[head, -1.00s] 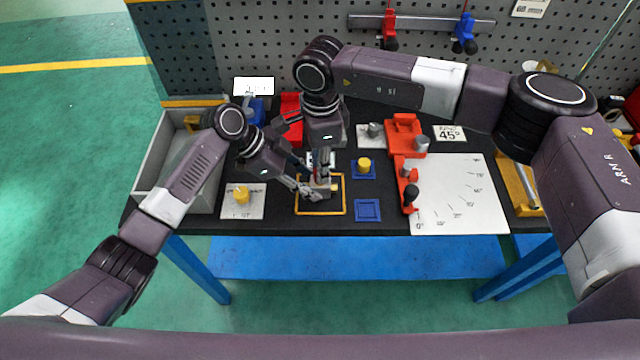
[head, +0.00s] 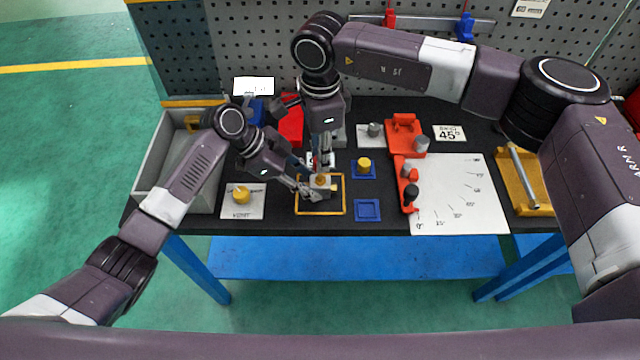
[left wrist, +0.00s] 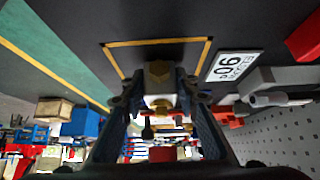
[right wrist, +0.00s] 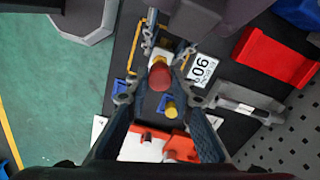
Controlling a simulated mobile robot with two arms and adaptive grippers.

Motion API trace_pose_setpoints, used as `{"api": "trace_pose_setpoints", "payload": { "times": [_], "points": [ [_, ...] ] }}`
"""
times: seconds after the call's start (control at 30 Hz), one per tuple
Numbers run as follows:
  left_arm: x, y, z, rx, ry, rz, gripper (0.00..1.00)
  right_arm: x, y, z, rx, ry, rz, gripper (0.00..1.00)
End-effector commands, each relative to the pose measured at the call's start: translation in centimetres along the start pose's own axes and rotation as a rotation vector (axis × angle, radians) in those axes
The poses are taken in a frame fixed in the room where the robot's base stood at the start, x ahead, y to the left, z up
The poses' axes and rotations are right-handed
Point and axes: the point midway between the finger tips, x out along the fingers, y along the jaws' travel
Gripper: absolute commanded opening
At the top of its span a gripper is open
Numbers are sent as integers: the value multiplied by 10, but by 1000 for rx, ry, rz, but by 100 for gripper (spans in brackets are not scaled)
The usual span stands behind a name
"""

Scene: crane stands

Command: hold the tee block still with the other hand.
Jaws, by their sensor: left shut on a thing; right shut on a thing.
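The tee block (head: 322,185) is a small pale block with a brass-coloured fitting on top, inside a yellow square outline on the black bench. In the left wrist view the block (left wrist: 160,101) sits between the fingertips. My left gripper (head: 308,189) is shut on it from the left side. My right gripper (head: 322,158) is above and behind the block, pointing down, shut on a red round-topped thing (right wrist: 160,76). The lower end of that thing is hidden, so I cannot tell whether it touches the brass fitting.
A yellow knob part (head: 364,162) and an empty blue square holder (head: 367,210) stand right of the outline. A red fixture (head: 404,140) and a white angle sheet (head: 465,200) lie further right. A grey bin (head: 150,165) is at the left end.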

Motion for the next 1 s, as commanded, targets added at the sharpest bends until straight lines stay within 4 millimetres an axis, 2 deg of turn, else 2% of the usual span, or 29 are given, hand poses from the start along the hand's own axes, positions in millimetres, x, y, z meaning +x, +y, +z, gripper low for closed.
{"api": "trace_pose_setpoints", "payload": {
  "times": [0.27,0.3,0.47,0.8,0.87,1.0],
  "points": [
    [0,1,0,0,-1,2,0,-3,0,0,0,0,0,0],
    [0,1,0,0,-1,2,31,-3,0,0,0,0,0,0],
    [0,0,0,0,-1,1,48,-3,0,0,0,0,0,0],
    [-3,0,0,0,0,-1,49,-3,0,0,0,0,0,0],
    [-8,-1,0,1,0,-2,49,-3,0,0,0,0,0,0],
    [-32,-2,0,1,-1,-5,49,-3,0,0,0,0,0,0]
  ]
}}
